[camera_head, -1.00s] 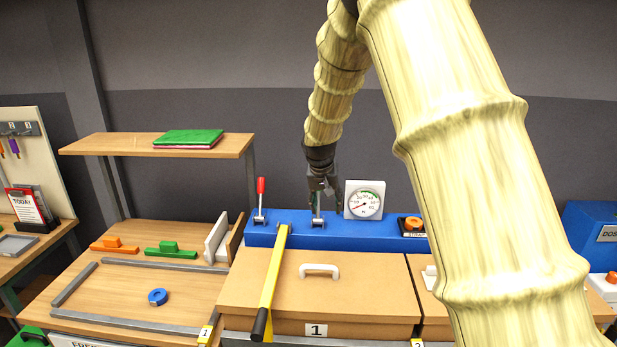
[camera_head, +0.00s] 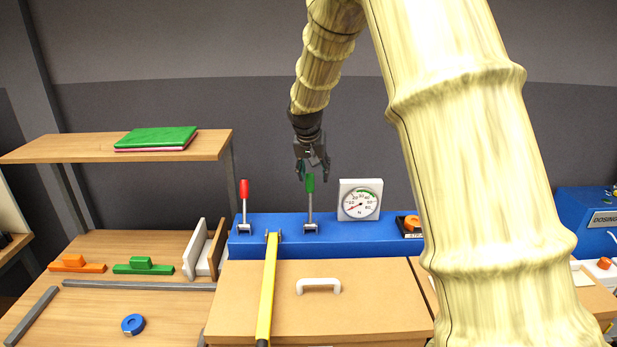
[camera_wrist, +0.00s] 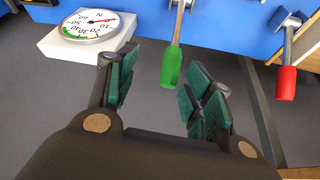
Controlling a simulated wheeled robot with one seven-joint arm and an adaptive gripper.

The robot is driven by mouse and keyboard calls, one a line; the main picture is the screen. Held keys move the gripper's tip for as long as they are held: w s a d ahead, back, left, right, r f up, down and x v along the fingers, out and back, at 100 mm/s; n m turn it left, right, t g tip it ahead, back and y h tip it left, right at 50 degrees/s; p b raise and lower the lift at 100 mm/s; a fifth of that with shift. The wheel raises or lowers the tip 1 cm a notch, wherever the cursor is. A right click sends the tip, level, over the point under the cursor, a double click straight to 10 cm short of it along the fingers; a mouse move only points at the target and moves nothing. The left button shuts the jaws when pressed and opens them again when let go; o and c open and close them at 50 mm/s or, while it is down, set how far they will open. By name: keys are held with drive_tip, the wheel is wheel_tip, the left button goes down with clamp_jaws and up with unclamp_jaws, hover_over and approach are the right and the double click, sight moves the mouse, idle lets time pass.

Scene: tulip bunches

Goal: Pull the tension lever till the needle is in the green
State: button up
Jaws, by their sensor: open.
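A lever with a green grip (camera_head: 310,183) stands upright on the blue console (camera_head: 340,222), left of a white dial gauge (camera_head: 360,200). The gauge's red needle points to the low end near 10, outside the green arc at about 30 to 40. My gripper (camera_head: 312,168) is open just above the green grip. In the wrist view the green grip (camera_wrist: 171,68) lies between the open fingers of my gripper (camera_wrist: 160,95), with gaps on both sides. A second lever with a red grip (camera_head: 244,188) stands further left; it also shows in the wrist view (camera_wrist: 286,84).
A long yellow bar (camera_head: 267,290) with a dark end slants forward from the console. A wooden lid with a white handle (camera_head: 318,285) lies in front. A shelf with a green book (camera_head: 156,138) is at left. An orange-topped switch (camera_head: 411,223) sits right of the gauge.

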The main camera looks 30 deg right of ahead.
sight(312, 179)
drive_tip(key=shift+g, duration=0.3)
drive_tip(key=w+f, duration=0.3)
drive_tip(key=f, duration=0.1)
drive_tip(key=w+d+f+p, duration=0.1)
drive_tip(key=w+f, duration=0.1)
drive_tip(key=shift+w+f, duration=0.1)
drive_tip(key=shift+w, duration=0.2)
drive_tip(key=shift+w+d+f, duration=0.1)
drive_tip(key=shift+d, duration=0.05)
drive_tip(key=s+r, duration=0.1)
drive_tip(key=s, duration=0.1)
drive_tip(key=s+r, duration=0.1)
drive_tip(key=shift+s+r, duration=0.2)
drive_tip(key=shift+s, duration=0.15)
drive_tip(key=c, duration=0.6)
drive_tip(key=shift+w, duration=0.15)
drive_tip(key=c, duration=0.4)
drive_tip(key=shift+w+f, duration=0.65)
drive_tip(key=shift+w, duration=0.05)
clamp_jaws()
drive_tip(key=shift+s, duration=0.2)
